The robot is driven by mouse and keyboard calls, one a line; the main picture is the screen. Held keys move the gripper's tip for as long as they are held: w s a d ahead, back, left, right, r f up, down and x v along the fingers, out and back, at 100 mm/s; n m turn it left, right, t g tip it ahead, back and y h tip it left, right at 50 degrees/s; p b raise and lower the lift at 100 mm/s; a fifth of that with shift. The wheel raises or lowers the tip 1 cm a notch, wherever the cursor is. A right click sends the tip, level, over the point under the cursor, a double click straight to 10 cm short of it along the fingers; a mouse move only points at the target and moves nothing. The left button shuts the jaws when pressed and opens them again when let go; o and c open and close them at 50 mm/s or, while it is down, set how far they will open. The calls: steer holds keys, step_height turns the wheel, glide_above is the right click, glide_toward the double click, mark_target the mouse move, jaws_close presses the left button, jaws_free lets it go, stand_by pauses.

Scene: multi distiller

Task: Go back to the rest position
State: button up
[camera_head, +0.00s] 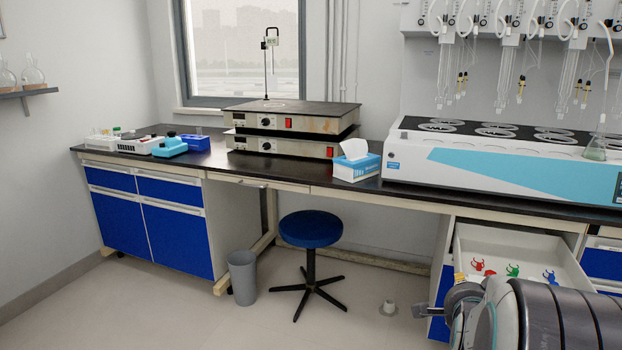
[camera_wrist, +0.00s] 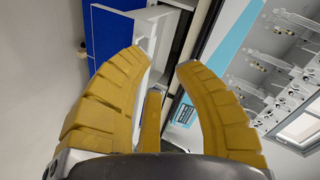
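My gripper (camera_wrist: 163,57) shows in the wrist view with its curved yellow fingers spread apart. No object is visible between the fingertips. The drawer holds red clips (camera_head: 483,267), green clips (camera_head: 513,270) and blue clips (camera_head: 550,277). In the wrist view the picture is tilted, with a blue cabinet front (camera_wrist: 112,38) beyond the fingertips.
The multi distiller (camera_head: 500,165) stands on the dark bench at the right. A tissue box (camera_head: 357,165), stacked hot plates (camera_head: 290,128) and small blue devices (camera_head: 170,147) are along the bench. A blue stool (camera_head: 311,229) and grey bin (camera_head: 242,277) stand on the floor.

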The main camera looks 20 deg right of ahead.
steer(key=s+a+r+n+g+y+p, duration=0.1)
steer(key=a+r+n+y+p, duration=0.2)
steer(key=a+r+n+p, duration=0.35)
steer(key=s+a+r+n+g+y+p, duration=0.1)
steer(key=a+r+n+y+p, duration=0.25)
steer(key=a+r+p, duration=0.6)
steer(key=s+a+r+n+g+y+p, duration=0.1)
steer(key=s+a+r+n+g+p, duration=0.1)
steer(key=s+a+r+n+p, duration=0.2)
steer(key=s+a+r+n+g+y+p, duration=0.1)
steer(key=s+a+r+n+p, duration=0.3)
steer(key=s+a, duration=0.5)
steer(key=a+n+g+p, duration=0.1)
steer(key=n+p, duration=0.1)
steer(key=shift+s+n+g+p, duration=0.3)
steer(key=shift+s, duration=0.1)
